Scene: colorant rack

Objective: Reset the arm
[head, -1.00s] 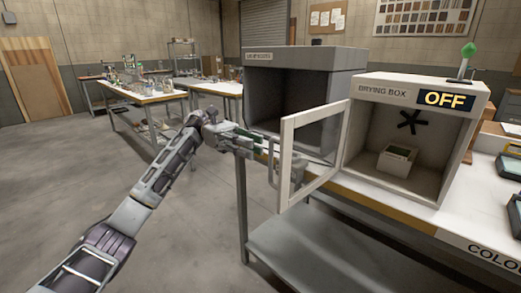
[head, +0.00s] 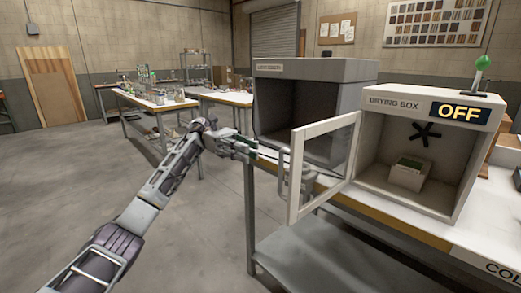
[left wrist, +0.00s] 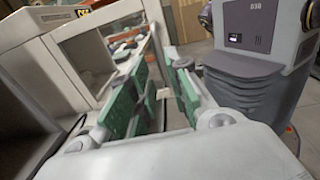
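My left arm reaches in from the left in the head view. Its gripper (head: 250,151) is just left of the open door (head: 297,178) of the drying box (head: 385,103), near the door's handle (head: 281,171). In the left wrist view, the left gripper (left wrist: 158,72) shows its green-padded fingers apart, with nothing held between them. The door is swung open, and its window and frame also show behind the fingers in that view. The drying box's sign reads OFF. My right gripper is not in view.
A small pale box with a green top (head: 408,172) stands inside the drying box. A grey open-fronted box (head: 310,68) is beside it on the workbench (head: 372,212). A green-knobbed lever (head: 482,64) stands on top. Open floor lies left of the bench.

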